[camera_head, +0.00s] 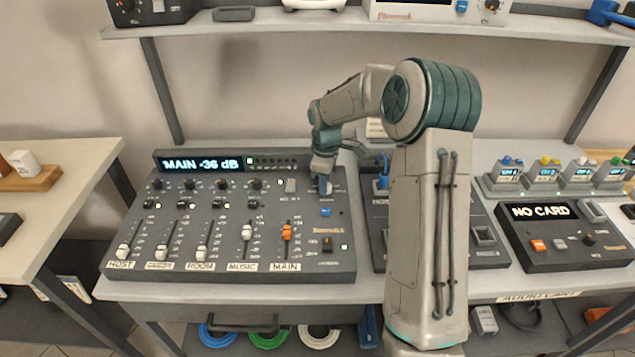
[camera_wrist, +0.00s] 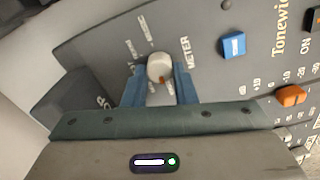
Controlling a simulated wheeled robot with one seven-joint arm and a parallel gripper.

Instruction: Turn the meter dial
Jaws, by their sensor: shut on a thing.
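The meter dial (camera_wrist: 160,67) is a pale round knob with an orange mark, beside the printed word METER on the dark mixer panel. My gripper (camera_wrist: 160,88) has its blue fingers on both sides of the dial and is shut on it. In the head view my gripper (camera_head: 325,186) reaches down to the right part of the mixer (camera_head: 215,210), and the dial is hidden there behind the gripper. The mixer's display (camera_head: 200,164) reads MAIN -36 dB.
A blue button (camera_wrist: 232,46) and the orange MAIN fader (camera_wrist: 290,95) lie near the dial. Several white faders stand to the left of the orange one. A second dark console and a NO CARD unit (camera_head: 560,232) stand to the right. A shelf (camera_head: 330,22) spans above.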

